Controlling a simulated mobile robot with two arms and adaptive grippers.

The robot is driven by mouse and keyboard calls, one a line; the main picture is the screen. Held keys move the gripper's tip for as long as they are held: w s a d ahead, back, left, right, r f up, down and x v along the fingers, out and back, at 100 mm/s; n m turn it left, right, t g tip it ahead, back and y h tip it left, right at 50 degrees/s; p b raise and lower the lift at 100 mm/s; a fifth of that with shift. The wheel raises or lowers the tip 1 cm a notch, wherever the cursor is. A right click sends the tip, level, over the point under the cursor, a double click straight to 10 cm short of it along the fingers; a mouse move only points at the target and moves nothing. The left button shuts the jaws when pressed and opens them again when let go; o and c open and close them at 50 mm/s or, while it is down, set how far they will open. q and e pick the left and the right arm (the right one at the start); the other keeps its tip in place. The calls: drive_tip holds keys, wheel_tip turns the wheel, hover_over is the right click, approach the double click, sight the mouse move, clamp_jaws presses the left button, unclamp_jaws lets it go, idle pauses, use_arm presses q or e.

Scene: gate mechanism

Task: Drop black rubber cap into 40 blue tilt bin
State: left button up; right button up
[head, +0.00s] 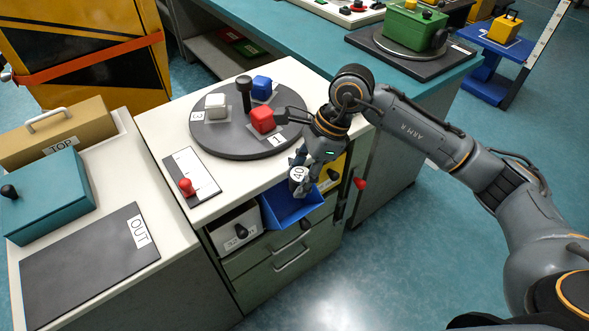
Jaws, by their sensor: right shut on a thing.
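The blue tilt bin (283,212) stands tipped open at the front of the white-topped cabinet. My left gripper is not in view.
A dark turntable (225,140) with white, red and blue blocks is on the cabinet top. A pale bin with a black knob (241,231) is left of the blue bin, a yellow bin (332,172) right. A red-knobbed plate (190,178) lies left.

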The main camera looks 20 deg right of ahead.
drive_tip(key=w+f+m+t+h+b, duration=0.1)
drive_tip(key=w+f+m+t+b, duration=0.1)
drive_tip(key=w+f+m+b, duration=0.2)
wheel_tip(320, 180, down, 5)
drive_tip(key=m+b, duration=0.1)
drive_tip(key=m, duration=0.2)
drive_tip(key=shift+d+m+t+b, duration=0.35)
drive_tip(key=shift+m+t+b, duration=0.05)
idle(0.3)
